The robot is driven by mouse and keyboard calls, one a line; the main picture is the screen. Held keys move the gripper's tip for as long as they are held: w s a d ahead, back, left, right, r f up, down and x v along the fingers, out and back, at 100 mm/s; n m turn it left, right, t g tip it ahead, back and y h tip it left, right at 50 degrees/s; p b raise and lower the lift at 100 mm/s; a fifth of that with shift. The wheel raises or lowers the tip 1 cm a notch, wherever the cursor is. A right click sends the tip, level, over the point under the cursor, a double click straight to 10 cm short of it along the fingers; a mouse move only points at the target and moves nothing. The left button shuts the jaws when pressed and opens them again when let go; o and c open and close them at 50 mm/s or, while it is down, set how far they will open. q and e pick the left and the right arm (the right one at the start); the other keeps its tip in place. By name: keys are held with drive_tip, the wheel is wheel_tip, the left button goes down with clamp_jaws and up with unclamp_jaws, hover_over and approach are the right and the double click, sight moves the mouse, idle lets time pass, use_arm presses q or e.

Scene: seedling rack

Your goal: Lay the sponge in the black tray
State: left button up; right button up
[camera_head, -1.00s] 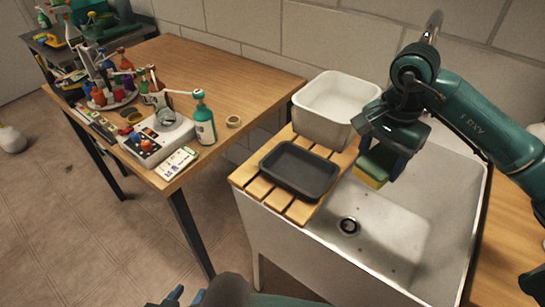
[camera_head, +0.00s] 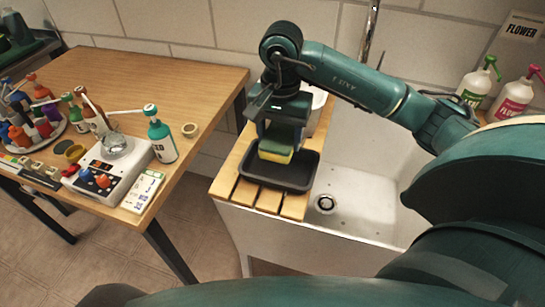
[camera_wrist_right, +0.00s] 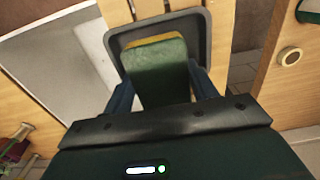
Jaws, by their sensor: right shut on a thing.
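The sponge (camera_head: 275,153) is green on top and yellow below. My right gripper (camera_head: 278,140) is shut on it and holds it over the black tray (camera_head: 308,172). In the right wrist view the sponge (camera_wrist_right: 158,72) sits between the two blue fingers, with the tray's rim (camera_wrist_right: 206,40) around its far end. I cannot tell whether the sponge touches the tray floor. The tray lies on the wooden slatted board (camera_head: 227,183) at the sink's left side. My left gripper does not show.
The sink basin (camera_head: 365,200) is to the right of the tray. A white tub (camera_head: 319,104) stands behind, mostly hidden by my arm.

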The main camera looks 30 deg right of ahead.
sight(279, 172)
wheel_tip(279, 172, down, 4)
drive_tip(key=shift+r, duration=0.25)
wheel_tip(279, 172, down, 4)
drive_tip(key=shift+r+p, duration=0.15)
drive_tip(key=shift+p, duration=0.3)
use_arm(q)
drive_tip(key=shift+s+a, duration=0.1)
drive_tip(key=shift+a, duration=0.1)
use_arm(e)
drive_tip(key=shift+f+b, duration=0.4)
drive_tip(key=shift+b, duration=0.05)
drive_tip(key=shift+f+b, duration=0.2)
drive_tip(key=shift+b, duration=0.1)
drive_tip(key=o, duration=0.9)
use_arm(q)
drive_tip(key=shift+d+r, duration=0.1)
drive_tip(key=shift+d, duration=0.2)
use_arm(e)
drive_tip(key=shift+o, duration=0.2)
